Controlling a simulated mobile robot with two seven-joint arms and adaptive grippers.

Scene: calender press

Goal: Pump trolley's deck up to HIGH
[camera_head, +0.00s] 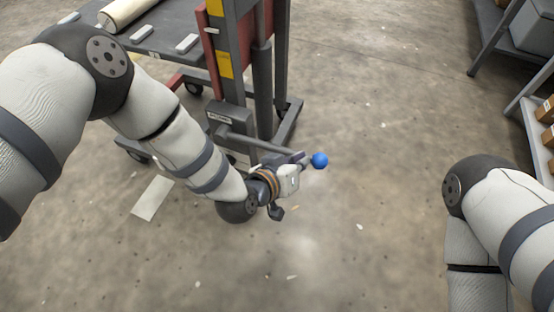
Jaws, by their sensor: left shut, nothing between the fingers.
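The trolley has a grey deck (155,35) at the upper left and a red and grey mast (235,60) with yellow patches. A pump lever (265,146) sticks out to the right from a grey block (228,120) low on the mast and ends near a blue ball knob (319,160). My left gripper (290,182) is shut and empty, just below and left of the knob. Whether it touches the lever is hard to tell, as the two overlap in the picture. My right arm shows at the right edge, but its gripper is out of view.
A cream roll (124,12) and small light blocks (187,43) lie on the deck. The trolley's leg (289,122) runs along the floor beside the mast. Shelves (535,105) with boxes stand at the right. The floor between is open.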

